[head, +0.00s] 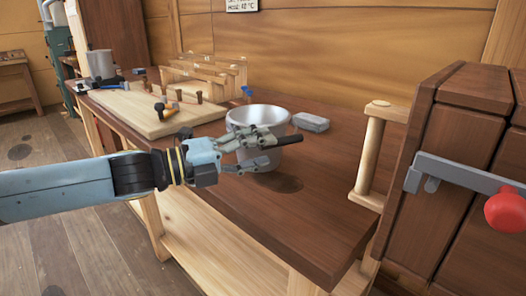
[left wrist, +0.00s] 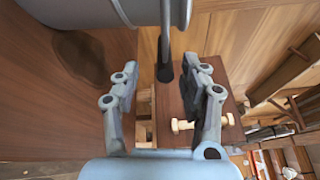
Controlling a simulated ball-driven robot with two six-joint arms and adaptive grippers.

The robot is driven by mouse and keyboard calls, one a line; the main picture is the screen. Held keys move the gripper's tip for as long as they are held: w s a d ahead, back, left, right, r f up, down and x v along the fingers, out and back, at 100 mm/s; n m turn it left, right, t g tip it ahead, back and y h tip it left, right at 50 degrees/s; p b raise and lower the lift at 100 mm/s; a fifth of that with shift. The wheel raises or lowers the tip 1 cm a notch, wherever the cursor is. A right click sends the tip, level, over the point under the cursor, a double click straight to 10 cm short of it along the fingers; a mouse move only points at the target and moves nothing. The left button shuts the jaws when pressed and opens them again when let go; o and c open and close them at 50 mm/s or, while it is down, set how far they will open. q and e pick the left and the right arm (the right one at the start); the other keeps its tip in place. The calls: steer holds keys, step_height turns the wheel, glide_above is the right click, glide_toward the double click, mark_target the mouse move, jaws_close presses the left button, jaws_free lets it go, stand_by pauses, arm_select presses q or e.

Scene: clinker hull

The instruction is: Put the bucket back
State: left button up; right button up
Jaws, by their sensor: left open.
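The silver metal bucket (head: 258,113) stands upright on the brown workbench (head: 330,228). In the left wrist view the bucket (left wrist: 90,12) fills the top left, with its wire handle and dark grip (left wrist: 165,68) hanging to the right of it. My left gripper (head: 272,147) is open in front of the bucket, hiding part of its side. Its two fingers (left wrist: 163,88) stand apart on either side of the dark grip, with gaps showing. In the head view the dark grip (head: 288,141) sticks out past the fingers. My right gripper is not in view.
A pale board (head: 150,105) with pegs and a mallet lies left.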

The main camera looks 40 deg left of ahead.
mark_target(279, 142)
arm_select(q)
steer(key=shift+w+d+r+b, duration=0.1)
steer(key=shift+w+d+b, duration=0.15)
steer(key=shift+w+b, duration=0.75)
steer(key=shift+w+r, duration=0.1)
steer(key=shift+w, duration=0.15)
steer(key=shift+w+d+r, duration=0.1)
steer(key=shift+w+r, duration=0.1)
steer(key=shift+w+d+r+p, duration=0.2)
steer(key=shift+w+p, duration=0.1)
steer(key=shift+p, duration=0.1)
steer(key=shift+w+d+f+p, duration=0.25)
steer(key=shift+w+p, duration=0.1)
steer(key=shift+w, duration=0.15)
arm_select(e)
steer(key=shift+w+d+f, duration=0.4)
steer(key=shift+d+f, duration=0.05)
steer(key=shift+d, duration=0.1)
arm_select(q)
steer(key=c, duration=0.9)
jaws_close()
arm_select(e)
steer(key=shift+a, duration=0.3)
